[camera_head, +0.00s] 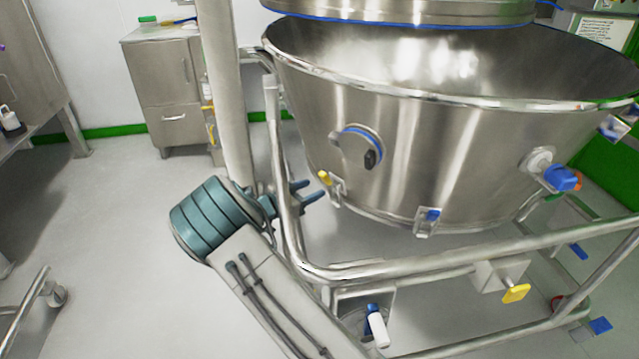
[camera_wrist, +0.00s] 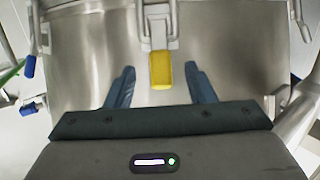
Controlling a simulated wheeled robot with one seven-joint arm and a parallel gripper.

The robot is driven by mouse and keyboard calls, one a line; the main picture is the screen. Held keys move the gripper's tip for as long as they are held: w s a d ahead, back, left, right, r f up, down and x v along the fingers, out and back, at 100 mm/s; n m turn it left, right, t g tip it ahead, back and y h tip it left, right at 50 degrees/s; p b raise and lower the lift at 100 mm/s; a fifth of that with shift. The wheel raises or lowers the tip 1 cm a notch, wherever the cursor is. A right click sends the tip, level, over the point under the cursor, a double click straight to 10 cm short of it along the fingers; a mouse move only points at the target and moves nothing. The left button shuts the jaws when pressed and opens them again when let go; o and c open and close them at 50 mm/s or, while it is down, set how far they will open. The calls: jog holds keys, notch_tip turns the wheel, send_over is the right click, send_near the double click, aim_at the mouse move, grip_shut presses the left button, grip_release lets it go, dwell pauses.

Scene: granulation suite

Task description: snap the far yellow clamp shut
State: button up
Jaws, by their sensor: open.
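The far yellow clamp (camera_head: 324,178) is on the lower left side of the big steel bowl (camera_head: 440,150), seen small in the head view. In the wrist view its yellow handle (camera_wrist: 160,71) points toward me from a metal bracket (camera_wrist: 158,27) on the steel wall. My gripper (camera_head: 315,188) is open beside the clamp in the head view. In the wrist view my gripper (camera_wrist: 160,72) has one blue-grey finger on each side of the handle, with gaps on both sides. I cannot tell whether the latch is seated.
A tubular steel frame (camera_head: 400,268) runs around the bowl, with an upright close to my wrist. A blue-tipped clamp (camera_head: 433,215) is further right on the bowl. A yellow handle (camera_head: 515,293) sits on the lower frame. The floor (camera_head: 110,240) at left is clear.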

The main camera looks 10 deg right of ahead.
jog(key=p+v, duration=0.1)
jog(key=v, duration=0.8)
jog(key=shift+p, duration=0.4)
